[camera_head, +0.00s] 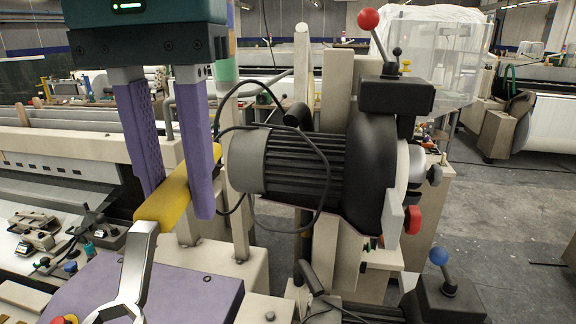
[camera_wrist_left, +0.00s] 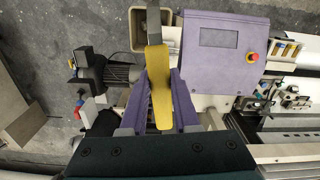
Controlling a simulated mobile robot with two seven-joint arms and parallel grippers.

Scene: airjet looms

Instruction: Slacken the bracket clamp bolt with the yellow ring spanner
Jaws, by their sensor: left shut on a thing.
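My left gripper (camera_head: 177,202) hangs from the top left of the head view, its two purple fingers shut on the yellow handle of the ring spanner (camera_head: 165,205). The silver shank and ring end slope down toward the bottom edge, in front of a purple panel box. In the left wrist view the yellow handle (camera_wrist_left: 160,88) lies between the fingers (camera_wrist_left: 162,78), and the silver shank runs past the top edge. I cannot make out the bracket clamp bolt for certain. My right gripper is not in view.
A ribbed dark motor (camera_head: 295,165) with a looping black cable stands right of the gripper. A red-ball lever (camera_head: 368,18) and a blue-ball lever (camera_head: 438,256) stick up nearby. The purple panel box (camera_wrist_left: 215,50) carries a red button (camera_wrist_left: 252,57). Open floor (camera_head: 520,225) lies at the right.

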